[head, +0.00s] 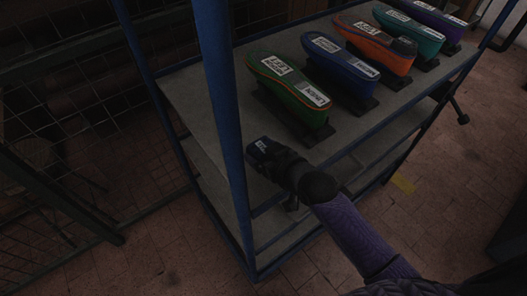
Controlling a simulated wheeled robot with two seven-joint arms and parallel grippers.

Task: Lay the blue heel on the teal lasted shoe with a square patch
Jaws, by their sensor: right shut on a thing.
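The teal lasted shoe (414,32) stands sole up near the far end of the rack's top shelf, between an orange and a purple shoe. It bears white labels; I cannot make out a square patch at this size. My right gripper (268,151) comes in from the lower right and is shut on a small dark blue heel (259,146) with a white label. It holds the heel over the near left part of the shelf, apart from the teal shoe. The fingers are dark and hard to separate from the heel. My left gripper is out of view.
Green (285,92), blue (341,68), orange (372,42) and purple (440,20) shoes stand in the row on dark supports. A blue rack post (222,120) rises left of my gripper.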

